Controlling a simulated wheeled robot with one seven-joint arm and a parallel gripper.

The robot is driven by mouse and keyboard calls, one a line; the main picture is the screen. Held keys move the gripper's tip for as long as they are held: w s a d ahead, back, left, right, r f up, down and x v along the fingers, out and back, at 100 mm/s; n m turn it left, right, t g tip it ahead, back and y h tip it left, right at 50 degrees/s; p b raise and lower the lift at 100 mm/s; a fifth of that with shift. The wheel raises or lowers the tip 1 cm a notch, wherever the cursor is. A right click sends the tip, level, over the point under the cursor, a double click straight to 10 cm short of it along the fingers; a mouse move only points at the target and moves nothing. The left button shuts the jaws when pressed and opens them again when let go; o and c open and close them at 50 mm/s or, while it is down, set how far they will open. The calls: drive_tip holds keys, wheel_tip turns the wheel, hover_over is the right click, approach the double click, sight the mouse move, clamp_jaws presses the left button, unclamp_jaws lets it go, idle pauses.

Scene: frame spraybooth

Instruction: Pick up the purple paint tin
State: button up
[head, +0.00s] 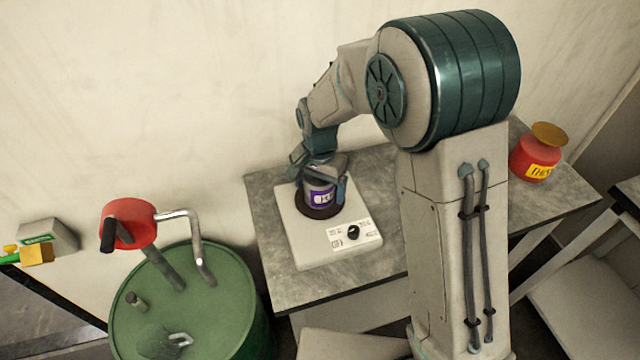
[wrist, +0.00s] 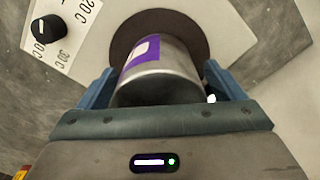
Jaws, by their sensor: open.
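The purple paint tin (head: 319,194) is a grey metal can with a purple and white label. It stands on the dark round plate (head: 314,212) of a white hotplate (head: 309,252) on the grey table. In the wrist view the tin (wrist: 160,66) lies between the two blue fingers of my gripper (wrist: 157,84), one on each side. My gripper (head: 322,182) is open around the tin, coming from above and behind it. Small gaps seem to show beside the tin, and contact cannot be told. The gripper body hides part of the tin's near end.
The hotplate has a black knob (head: 353,232) at its front. A red jar (head: 536,155) with a brown lid stands at the table's right end. A green drum (head: 215,290) with a red hand pump (head: 128,224) stands left of the table (head: 277,281).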

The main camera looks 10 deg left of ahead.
drive_tip(key=c, duration=1.3)
drive_tip(key=shift+r, duration=0.1)
drive_tip(key=shift+c, duration=0.5)
drive_tip(key=shift+r, duration=0.1)
drive_tip(key=shift+c, duration=0.2)
